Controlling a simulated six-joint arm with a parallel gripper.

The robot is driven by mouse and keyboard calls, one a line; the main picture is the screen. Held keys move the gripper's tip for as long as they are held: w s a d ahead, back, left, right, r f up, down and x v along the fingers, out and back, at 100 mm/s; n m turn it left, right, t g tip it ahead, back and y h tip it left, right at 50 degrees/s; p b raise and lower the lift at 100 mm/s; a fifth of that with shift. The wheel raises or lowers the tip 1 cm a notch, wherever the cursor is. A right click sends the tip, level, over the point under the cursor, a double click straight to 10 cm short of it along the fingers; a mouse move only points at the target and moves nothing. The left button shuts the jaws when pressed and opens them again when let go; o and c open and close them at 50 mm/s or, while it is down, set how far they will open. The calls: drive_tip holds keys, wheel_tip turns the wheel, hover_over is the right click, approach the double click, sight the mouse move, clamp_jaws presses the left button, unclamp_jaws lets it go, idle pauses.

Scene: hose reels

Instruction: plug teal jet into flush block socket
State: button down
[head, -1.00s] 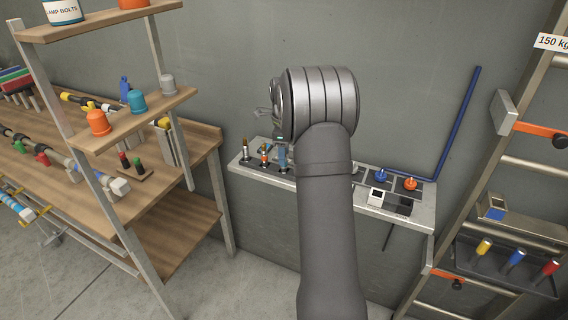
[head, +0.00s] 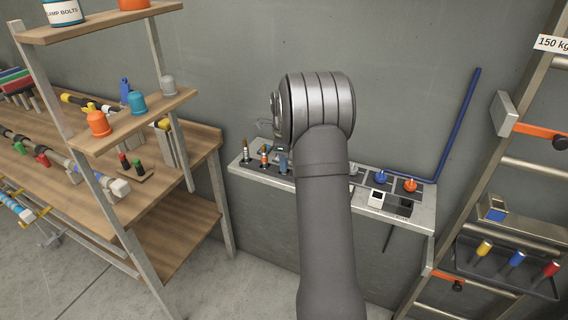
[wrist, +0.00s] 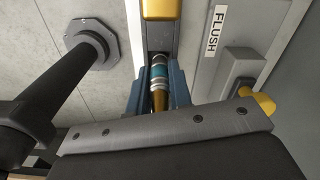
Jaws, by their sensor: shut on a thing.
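In the wrist view, my gripper (wrist: 158,84) has its two blue fingers shut on the teal jet (wrist: 158,71). The jet has a teal band, silver rings and a brass end towards the palm. Its far end points at a dark slot with a gold-yellow block (wrist: 161,9) beyond it. A white FLUSH label (wrist: 215,31) is on the grey panel right of the fingers. I cannot make out the socket opening, or whether the jet touches it. In the head view, my arm hides most of the gripper and the jet.
The narrow wall shelf (head: 420,216) holds several upright nozzles and, on its right, blue (head: 381,177) and orange (head: 410,185) knobs. In the wrist view, a dark post with a flange (wrist: 91,44) stands left, and a grey block with a yellow end (wrist: 264,103) lies right.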

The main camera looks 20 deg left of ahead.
drive_tip(key=r, duration=0.6)
drive_tip(key=d+r, duration=0.1)
drive_tip(key=r, duration=0.2)
drive_tip(key=shift+w+r, duration=0.25)
drive_tip(key=w+d+r, duration=0.2)
drive_tip(key=w+d, duration=0.1)
drive_tip(key=d, duration=0.7)
drive_tip(key=w+d+r, duration=0.1)
drive_tip(key=w+d, duration=0.3)
drive_tip(key=d, duration=0.6)
drive_tip(key=a+f, duration=0.2)
drive_tip(key=a, duration=0.1)
drive_tip(key=w+a+f, duration=0.1)
drive_tip(key=a+f, duration=0.1)
drive_tip(key=a, duration=0.2)
drive_tip(key=w+a+f, duration=0.1)
drive_tip(key=a+f, duration=0.1)
drive_tip(key=a, duration=0.1)
drive_tip(key=shift+w+a+f, duration=0.15)
drive_tip(key=shift+a+f, duration=0.05)
drive_tip(key=shift+f, duration=2.15)
drive_tip(key=shift+f, duration=0.1)
drive_tip(key=c, duration=1.7)
unclamp_jaws()
drive_tip(key=shift+f, duration=0.1)
drive_tip(key=o, duration=0.4)
